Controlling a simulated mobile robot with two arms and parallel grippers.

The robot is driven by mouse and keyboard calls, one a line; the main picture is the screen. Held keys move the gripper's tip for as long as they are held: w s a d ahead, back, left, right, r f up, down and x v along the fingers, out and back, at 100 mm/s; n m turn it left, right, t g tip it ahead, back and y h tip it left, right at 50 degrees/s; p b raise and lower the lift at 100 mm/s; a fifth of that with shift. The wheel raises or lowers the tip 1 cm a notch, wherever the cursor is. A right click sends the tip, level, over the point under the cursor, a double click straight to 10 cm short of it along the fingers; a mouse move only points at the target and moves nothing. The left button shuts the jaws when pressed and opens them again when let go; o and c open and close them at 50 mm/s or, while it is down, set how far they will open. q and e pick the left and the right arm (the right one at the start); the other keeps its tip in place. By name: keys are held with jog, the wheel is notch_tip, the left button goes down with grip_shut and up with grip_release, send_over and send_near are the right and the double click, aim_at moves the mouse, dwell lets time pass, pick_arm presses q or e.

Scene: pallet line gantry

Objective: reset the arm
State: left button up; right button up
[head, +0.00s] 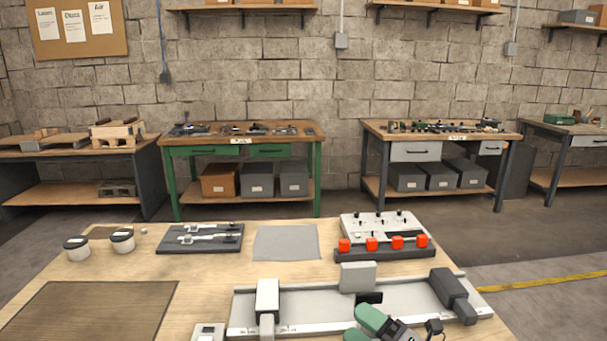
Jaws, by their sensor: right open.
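My right gripper (398,328), with green and dark parts, shows at the bottom edge, right of the middle. It is open, and I see nothing held in it. It is in front of a long pale metal track (318,305) on the wooden table. An upright grey plate (358,276) stands at the track's back edge. A small black piece (368,297) lies near the gripper, partly hidden. My left gripper is not in view.
Behind the track, a white panel (378,222) stands by a dark strip with several red blocks (397,242). A dark fixture plate (201,238), a grey sheet (286,243) and two lidded tubs (122,240) lie left. A brown mat (88,312) is clear at front left.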

jog(key=s+d+f+m+h, duration=0.45)
jog(key=m+h, duration=0.35)
jog(key=m, duration=0.3)
jog(key=s+d+f+m+h, duration=0.3)
jog(key=d+f+m+h, duration=0.3)
jog(key=m+h, duration=0.3)
jog(key=s+f+m+g+y, duration=0.1)
jog(key=s+f+m+g, duration=0.3)
jog(key=s, duration=0.5)
jog(key=s+f+m+g+y, duration=0.1)
jog(key=s+f+g, duration=0.45)
jog(key=s, duration=0.45)
notch_tip(320, 180, down, 26)
jog(key=s+g, duration=0.1)
jog(key=g, duration=0.1)
jog(key=s+d+f+g, duration=0.1)
jog(key=s+d+f, duration=0.2)
jog(key=s+f, duration=1.2)
jog(key=shift+s, duration=0.35)
